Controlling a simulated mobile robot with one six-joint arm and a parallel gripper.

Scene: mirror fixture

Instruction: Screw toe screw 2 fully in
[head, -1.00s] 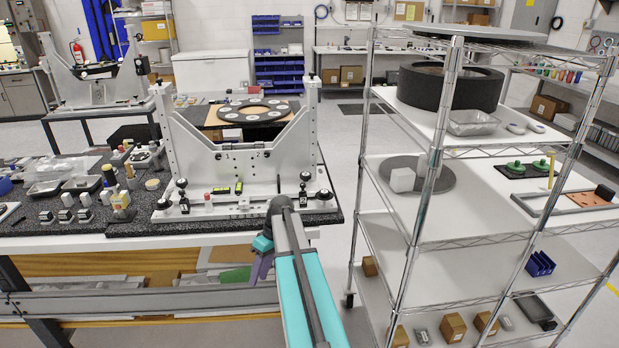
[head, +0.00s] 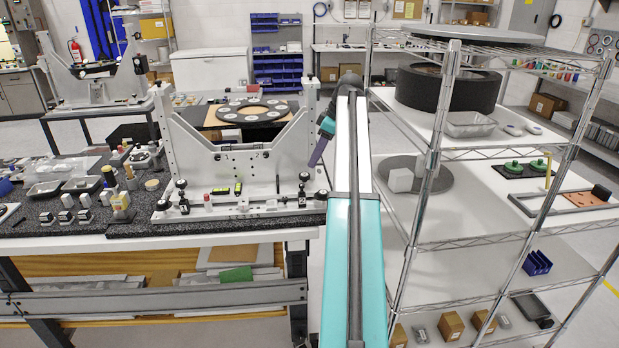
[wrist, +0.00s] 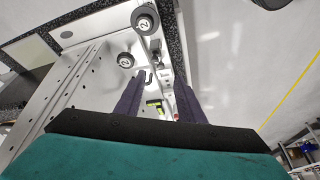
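The mirror fixture (head: 235,165) stands on a dark plate on the bench, with black knobs at both ends of its base. At its right end are an upper knob (head: 304,177) and a lower knob (head: 321,194). In the wrist view two black knobs with white caps marked "2" show, one at the top (wrist: 145,20) and one lower left (wrist: 125,60). I cannot tell which is toe screw 2. My gripper (head: 316,158) hangs just right of the fixture's right upright, pointing down. In the wrist view its purple fingers (wrist: 159,82) are apart with nothing between them.
A wire shelf rack (head: 425,190) stands close to the right of my arm. Small parts and bottles (head: 120,200) crowd the bench's left. Open floor shows between bench and rack.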

